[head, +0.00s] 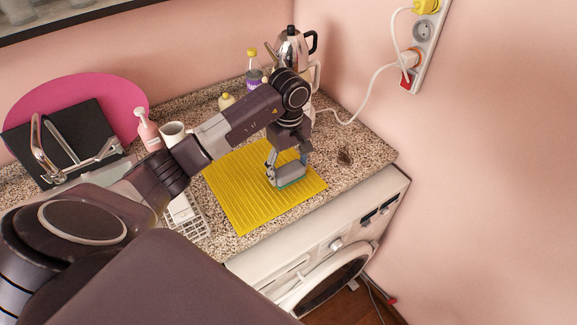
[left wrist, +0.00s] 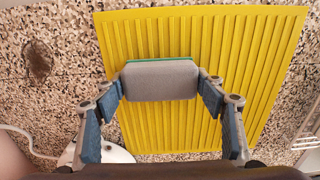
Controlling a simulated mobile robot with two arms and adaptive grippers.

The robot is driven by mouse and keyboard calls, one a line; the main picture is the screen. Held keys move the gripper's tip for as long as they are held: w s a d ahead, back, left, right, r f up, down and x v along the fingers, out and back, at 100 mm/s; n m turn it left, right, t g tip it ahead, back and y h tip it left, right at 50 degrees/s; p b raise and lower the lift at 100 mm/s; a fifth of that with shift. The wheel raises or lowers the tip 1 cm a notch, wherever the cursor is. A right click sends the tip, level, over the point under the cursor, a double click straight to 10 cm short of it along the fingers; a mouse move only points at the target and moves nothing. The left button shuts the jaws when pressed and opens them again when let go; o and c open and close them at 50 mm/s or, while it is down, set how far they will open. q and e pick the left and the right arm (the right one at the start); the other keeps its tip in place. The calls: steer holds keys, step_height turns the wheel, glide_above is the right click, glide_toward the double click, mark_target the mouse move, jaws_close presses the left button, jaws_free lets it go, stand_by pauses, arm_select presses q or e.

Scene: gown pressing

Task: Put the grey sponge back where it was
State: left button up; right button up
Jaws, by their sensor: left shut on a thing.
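The grey sponge (left wrist: 160,82) has a green layer along one side and sits between the fingertips of my left gripper (left wrist: 160,86) in the left wrist view. In the head view my left gripper (head: 286,170) points down over the right part of the yellow ribbed mat (head: 243,195), with the sponge (head: 292,182) low in its fingers. I cannot tell whether the sponge touches the mat (left wrist: 215,110). My right gripper is not in view.
A dark brown patch (head: 345,157) marks the speckled counter right of the mat. A kettle (head: 291,47) and a bottle (head: 253,70) stand behind. A white mug (head: 173,133), pink dispenser (head: 148,130) and white rack (head: 186,217) are to the left. The counter's front edge is above a washing machine (head: 330,255).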

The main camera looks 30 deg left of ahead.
mark_target(289, 168)
arm_select(q)
steer(key=o, duration=1.3)
steer(key=shift+o, duration=0.2)
steer(key=shift+r, duration=0.15)
steer(key=shift+w+r+b, duration=0.1)
steer(key=shift+r+b, duration=0.2)
step_height(289, 168, up, 11)
steer(key=b, duration=0.2)
steer(key=shift+r, duration=0.1)
